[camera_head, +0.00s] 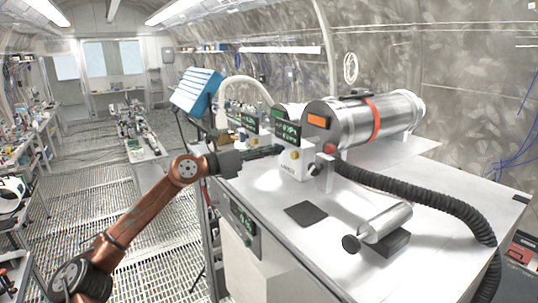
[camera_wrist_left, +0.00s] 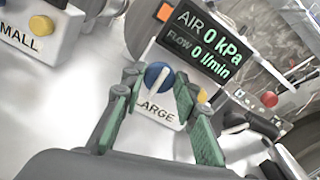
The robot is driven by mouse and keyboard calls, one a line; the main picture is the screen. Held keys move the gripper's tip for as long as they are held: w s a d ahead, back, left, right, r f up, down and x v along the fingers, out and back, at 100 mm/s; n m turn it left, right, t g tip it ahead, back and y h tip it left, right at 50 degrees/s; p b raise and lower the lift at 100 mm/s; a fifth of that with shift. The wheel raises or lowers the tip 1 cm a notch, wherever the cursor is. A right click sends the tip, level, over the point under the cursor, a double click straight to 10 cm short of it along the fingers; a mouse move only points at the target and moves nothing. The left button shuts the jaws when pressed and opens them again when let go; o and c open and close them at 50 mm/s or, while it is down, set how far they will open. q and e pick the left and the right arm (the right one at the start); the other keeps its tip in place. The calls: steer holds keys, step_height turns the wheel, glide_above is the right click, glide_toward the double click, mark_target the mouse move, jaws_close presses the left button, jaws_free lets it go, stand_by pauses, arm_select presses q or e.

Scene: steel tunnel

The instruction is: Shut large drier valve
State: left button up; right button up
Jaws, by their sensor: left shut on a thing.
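The large drier valve is a round blue knob with a white handle bar (camera_wrist_left: 157,78), on a white box marked LARGE. In the left wrist view, my left gripper (camera_wrist_left: 155,88) has its green fingers on either side of the knob and is shut on it. The handle bar is tilted slightly from upright. A display (camera_wrist_left: 200,42) above reads AIR 0 kPa and FLOW 0 l/min. In the head view, my left gripper (camera_head: 278,149) reaches the white box (camera_head: 294,163) from the left, and the knob is hidden. My right gripper is not in view.
A second valve box (camera_wrist_left: 40,28) marked SMALL stands to the left. A large steel cylinder (camera_head: 390,112) with an orange band lies behind the box. A black corrugated hose (camera_head: 430,200) crosses the white bench (camera_head: 290,235). A small metal cylinder (camera_head: 385,222) lies near the front.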

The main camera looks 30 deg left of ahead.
arm_select(q)
steer(key=shift+o, duration=0.2)
steer(key=shift+f+m, duration=0.2)
steer(key=shift+m, duration=0.2)
steer(key=o, duration=1.1)
steer(key=shift+r, duration=0.1)
steer(key=shift+s, duration=0.1)
steer(key=v, duration=0.9)
steer(key=shift+s+a, duration=0.1)
steer(key=shift+a, duration=0.15)
steer(key=shift+v, duration=1.25)
